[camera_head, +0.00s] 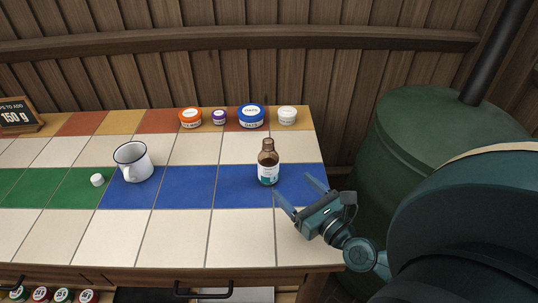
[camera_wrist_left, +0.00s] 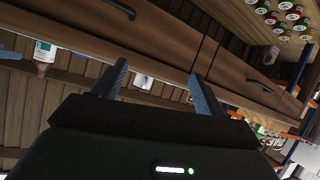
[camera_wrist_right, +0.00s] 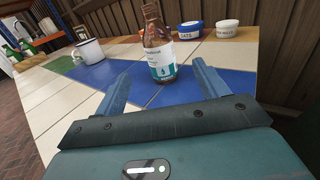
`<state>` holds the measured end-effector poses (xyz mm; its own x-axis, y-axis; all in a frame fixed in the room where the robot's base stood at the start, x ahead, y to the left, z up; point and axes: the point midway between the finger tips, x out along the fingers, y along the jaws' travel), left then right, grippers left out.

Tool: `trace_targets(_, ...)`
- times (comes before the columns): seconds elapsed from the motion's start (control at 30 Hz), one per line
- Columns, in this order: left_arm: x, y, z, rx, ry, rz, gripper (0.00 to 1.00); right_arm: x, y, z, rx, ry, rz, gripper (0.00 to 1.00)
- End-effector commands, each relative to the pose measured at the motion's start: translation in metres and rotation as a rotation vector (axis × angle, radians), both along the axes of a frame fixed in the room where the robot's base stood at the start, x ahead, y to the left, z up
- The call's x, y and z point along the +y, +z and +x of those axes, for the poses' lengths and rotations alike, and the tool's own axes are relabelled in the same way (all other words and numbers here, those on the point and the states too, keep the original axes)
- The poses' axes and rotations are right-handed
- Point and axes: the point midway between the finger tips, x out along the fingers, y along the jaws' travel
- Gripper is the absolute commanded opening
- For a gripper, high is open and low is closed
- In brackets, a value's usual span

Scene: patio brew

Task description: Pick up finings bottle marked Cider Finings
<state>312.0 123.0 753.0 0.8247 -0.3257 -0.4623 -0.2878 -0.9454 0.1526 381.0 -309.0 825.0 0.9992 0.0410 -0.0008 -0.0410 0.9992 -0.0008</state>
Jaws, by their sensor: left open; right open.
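A brown finings bottle (camera_head: 268,165) with a white and teal label stands upright on the blue tiles at the right part of the counter. In the right wrist view the bottle (camera_wrist_right: 158,50) stands ahead, between and beyond the fingertips; its label text is too small to read surely. My right gripper (camera_head: 296,198) is open and empty, just to the right and near side of the bottle, apart from it. In the left wrist view my left gripper (camera_wrist_left: 160,75) is open and empty, facing drawer fronts below the counter; it is not seen in the head view.
A white enamel mug (camera_head: 133,163) and a small white knob-like item (camera_head: 97,180) stand to the left. Orange (camera_head: 190,118), purple (camera_head: 219,117), blue (camera_head: 251,116) and white (camera_head: 287,115) tubs line the back. A green barrel (camera_head: 405,130) stands right of the counter.

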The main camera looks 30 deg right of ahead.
Motion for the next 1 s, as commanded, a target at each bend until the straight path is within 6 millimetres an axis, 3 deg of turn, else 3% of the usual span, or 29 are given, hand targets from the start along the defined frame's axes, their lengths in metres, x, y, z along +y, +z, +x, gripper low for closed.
trace_targets(0.17,0.001,0.006,0.000,-0.001,-0.002,0.006,0.72,0.000,0.003,0.018,-0.004,-0.004,0.005,0.73)
trace_targets(0.4,0.002,0.011,-0.002,0.001,-0.007,0.028,0.72,0.002,0.002,0.060,-0.003,-0.002,0.003,0.73)
trace_targets(0.73,0.003,0.010,-0.003,0.006,-0.010,0.041,0.72,0.004,0.000,0.086,-0.001,0.000,0.003,0.73)
trace_targets(1.0,0.002,0.012,-0.003,0.009,-0.015,0.049,0.72,0.006,-0.004,0.123,-0.001,-0.001,0.003,0.73)
